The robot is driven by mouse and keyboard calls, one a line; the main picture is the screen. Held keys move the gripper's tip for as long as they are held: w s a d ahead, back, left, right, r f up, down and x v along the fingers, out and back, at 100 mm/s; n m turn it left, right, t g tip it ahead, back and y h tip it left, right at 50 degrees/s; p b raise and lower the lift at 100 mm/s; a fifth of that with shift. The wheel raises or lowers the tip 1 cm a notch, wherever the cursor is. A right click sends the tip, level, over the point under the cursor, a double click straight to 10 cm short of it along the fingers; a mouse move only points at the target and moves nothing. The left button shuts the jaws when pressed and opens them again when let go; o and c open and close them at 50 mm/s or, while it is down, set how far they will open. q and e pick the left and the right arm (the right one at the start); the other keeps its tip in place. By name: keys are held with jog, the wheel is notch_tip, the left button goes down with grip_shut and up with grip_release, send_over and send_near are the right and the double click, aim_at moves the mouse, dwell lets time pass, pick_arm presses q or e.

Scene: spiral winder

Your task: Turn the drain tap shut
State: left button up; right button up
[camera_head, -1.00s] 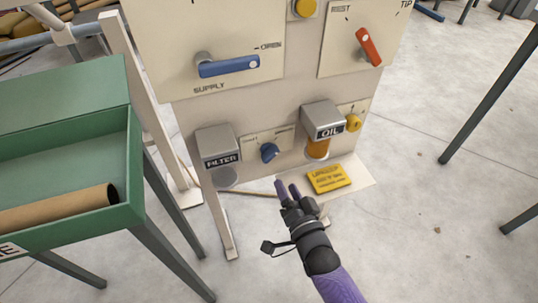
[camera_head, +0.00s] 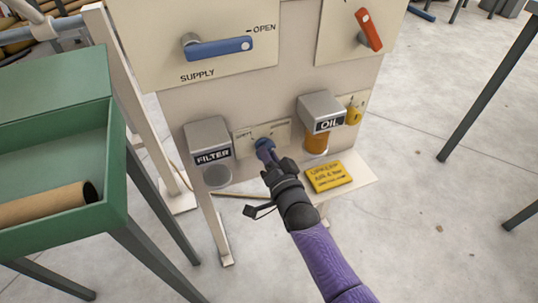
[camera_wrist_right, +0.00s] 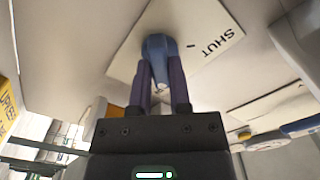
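The drain tap (camera_head: 264,144) is a small blue knob on a pale plate low on the cream panel, between the filter and oil housings. In the right wrist view the blue tap (camera_wrist_right: 157,47) sits on a plate with the word SHUT to its right. My right gripper (camera_head: 266,154) is at the tap, its purple fingers on either side of the tap's narrow grip with no clear gap. The fingers (camera_wrist_right: 158,75) also show in the wrist view and partly hide the grip. My left gripper is not in view.
Above are a blue supply lever (camera_head: 218,48) and a red lever (camera_head: 368,29). The filter housing (camera_head: 207,138) and oil housing (camera_head: 320,110) flank the tap. A yellow sign (camera_head: 328,176) lies below. A green tray (camera_head: 113,188) with a cardboard tube (camera_head: 45,205) stands left.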

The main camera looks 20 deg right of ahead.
grip_shut()
jog(key=shift+n, duration=0.4)
jog(key=shift+n+p, duration=0.85)
jog(key=shift+n, duration=7.85)
